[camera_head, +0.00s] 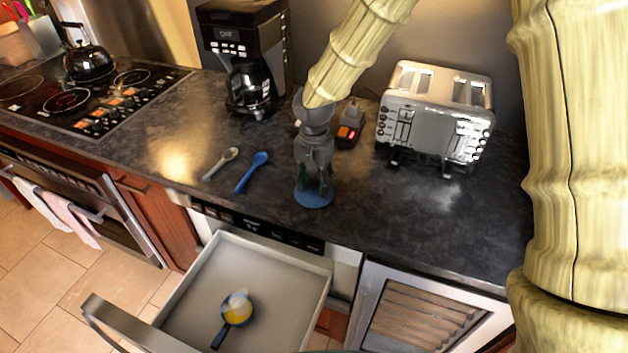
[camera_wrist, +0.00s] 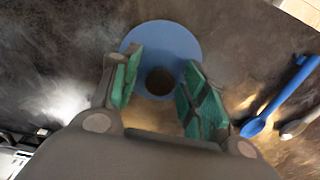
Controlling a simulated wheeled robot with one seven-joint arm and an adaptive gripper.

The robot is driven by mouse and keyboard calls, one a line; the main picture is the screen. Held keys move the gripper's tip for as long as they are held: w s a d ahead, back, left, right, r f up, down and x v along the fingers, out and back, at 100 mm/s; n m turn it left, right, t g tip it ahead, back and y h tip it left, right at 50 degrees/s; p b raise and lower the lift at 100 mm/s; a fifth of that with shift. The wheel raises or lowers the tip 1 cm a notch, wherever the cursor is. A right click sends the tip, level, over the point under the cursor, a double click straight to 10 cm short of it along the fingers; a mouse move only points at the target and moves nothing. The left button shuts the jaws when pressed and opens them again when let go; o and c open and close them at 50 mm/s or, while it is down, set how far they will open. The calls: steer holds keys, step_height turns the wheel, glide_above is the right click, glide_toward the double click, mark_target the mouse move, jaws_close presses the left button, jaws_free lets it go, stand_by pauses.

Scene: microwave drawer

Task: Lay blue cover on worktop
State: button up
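The blue cover (camera_head: 314,198) is a flat round disc that appears to lie flat on the dark worktop (camera_head: 400,215), near its front edge. My gripper (camera_head: 314,180) points straight down over the cover. In the wrist view the green-padded fingers of my gripper (camera_wrist: 162,82) are spread apart, with the dark round spot between them and a gap on both sides. Whether the fingertips touch the disc cannot be told.
A blue spoon (camera_head: 251,172) and a grey spoon (camera_head: 220,163) lie left of the cover. A toaster (camera_head: 436,115) stands to the right, a coffee maker (camera_head: 248,60) behind left. The open drawer (camera_head: 185,315) below holds a small blue pan (camera_head: 236,313) with yellow contents.

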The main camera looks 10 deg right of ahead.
mark_target(314, 181)
steer(key=shift+r, duration=0.1)
step_height(314, 181, up, 12)
steer(key=b, duration=0.2)
stand_by(0.7)
